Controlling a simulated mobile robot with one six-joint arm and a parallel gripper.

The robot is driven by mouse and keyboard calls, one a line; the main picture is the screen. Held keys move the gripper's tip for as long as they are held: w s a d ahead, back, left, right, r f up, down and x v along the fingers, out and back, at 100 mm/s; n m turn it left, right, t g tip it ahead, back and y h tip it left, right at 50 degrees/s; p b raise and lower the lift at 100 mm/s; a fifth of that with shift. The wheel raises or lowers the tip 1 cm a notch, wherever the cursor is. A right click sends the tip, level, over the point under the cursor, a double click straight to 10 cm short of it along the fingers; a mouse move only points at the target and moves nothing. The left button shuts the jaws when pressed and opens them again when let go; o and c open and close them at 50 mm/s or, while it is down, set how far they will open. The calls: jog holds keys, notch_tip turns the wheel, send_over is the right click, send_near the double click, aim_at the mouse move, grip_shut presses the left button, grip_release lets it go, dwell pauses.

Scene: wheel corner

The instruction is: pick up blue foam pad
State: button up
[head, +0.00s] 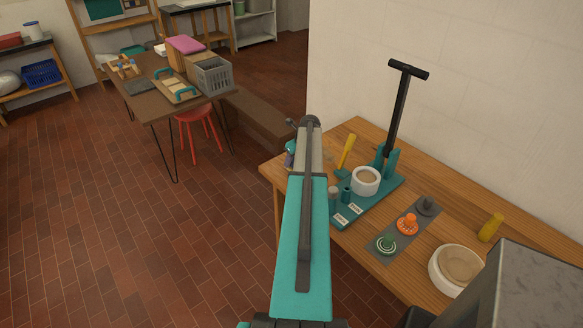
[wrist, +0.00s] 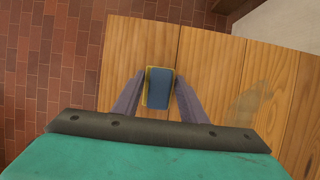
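The blue foam pad (wrist: 160,88) shows in the wrist view as a small upright-looking blue block with a yellow edge along its left and top. It is over the wooden tabletop. My gripper (wrist: 160,80) has one finger on each side of it. The fingers look open, with the pad between their tips and only narrow gaps at its sides. I cannot tell whether either finger touches it. In the head view my arm hides the pad.
The wooden table (wrist: 220,60) ends at a left edge above a brick floor (wrist: 60,60). In the head view, a teal stand (head: 375,205) with a black-handled tool, a white bowl (head: 457,268), and a yellow cylinder (head: 491,227) occupy the table to the right.

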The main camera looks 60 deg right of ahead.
jog(key=c, duration=0.4)
jog(key=shift+r, duration=0.1)
jog(key=shift+r+b, duration=0.8)
jog(key=shift+r, duration=0.25)
jog(key=shift+s+a+r+b, duration=0.2)
jog(key=shift+a+r+b, duration=0.15)
jog(key=shift+r, duration=0.25)
jog(key=s+a+b, duration=0.1)
jog(key=s+a, duration=0.1)
jog(key=a, duration=0.2)
jog(key=s+a+r+b, duration=0.1)
jog(key=s+a+b, duration=0.1)
jog(key=a, duration=0.3)
jog(key=s+a+b, duration=0.1)
jog(key=s+a, duration=0.1)
jog(key=a, duration=0.3)
jog(key=shift+r+b, duration=0.25)
jog(key=shift+b, duration=0.05)
